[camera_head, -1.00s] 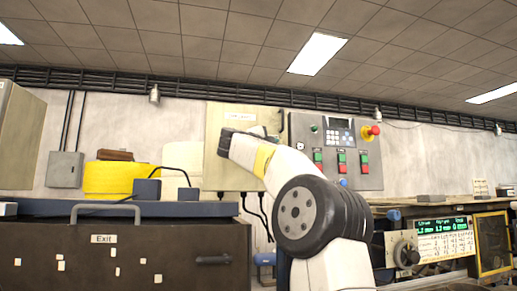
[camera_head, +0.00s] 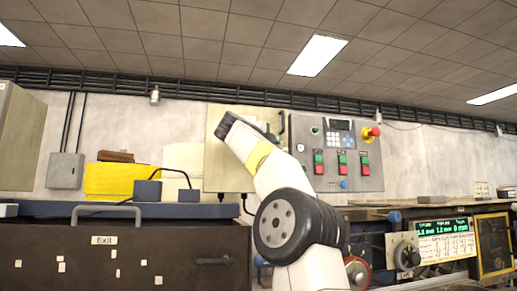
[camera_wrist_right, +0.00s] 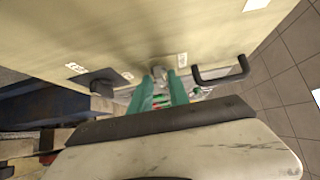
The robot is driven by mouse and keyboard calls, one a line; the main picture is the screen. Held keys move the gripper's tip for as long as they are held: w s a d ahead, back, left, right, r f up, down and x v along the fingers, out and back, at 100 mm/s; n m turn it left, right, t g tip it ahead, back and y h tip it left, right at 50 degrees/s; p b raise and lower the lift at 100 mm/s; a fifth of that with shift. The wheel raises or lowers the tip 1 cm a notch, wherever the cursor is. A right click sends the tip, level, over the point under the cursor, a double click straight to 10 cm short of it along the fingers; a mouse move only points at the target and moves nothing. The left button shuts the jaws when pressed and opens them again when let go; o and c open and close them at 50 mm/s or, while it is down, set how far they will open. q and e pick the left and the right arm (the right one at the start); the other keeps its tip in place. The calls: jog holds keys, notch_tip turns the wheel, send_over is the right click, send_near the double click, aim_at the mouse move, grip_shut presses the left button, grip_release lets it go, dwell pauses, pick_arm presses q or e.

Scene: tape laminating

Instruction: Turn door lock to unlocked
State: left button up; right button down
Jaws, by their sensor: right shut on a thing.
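The beige cabinet (camera_head: 214,170) hangs on the back wall, mostly behind my right arm in the head view. In the right wrist view its door (camera_wrist_right: 135,35) fills the top. A small grey lock knob (camera_wrist_right: 158,71) stands out from the door between a black handle (camera_wrist_right: 222,76) and a dark protruding part (camera_wrist_right: 97,78). The green fingers of my right gripper (camera_wrist_right: 161,80) are shut on the lock knob. The knob's exact angle is hard to tell. My left gripper is not in view.
A grey control panel (camera_head: 372,180) with buttons and a red emergency knob (camera_head: 371,134) is right of the cabinet. A dark machine (camera_head: 150,245) with a yellow item (camera_head: 112,180) stands lower left. A digital readout (camera_head: 443,226) is lower right.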

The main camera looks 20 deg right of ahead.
jog(key=c, duration=1.5)
grip_release()
jog(key=shift+d, duration=0.1)
jog(key=v, duration=0.8)
jog(key=shift+w, duration=0.1)
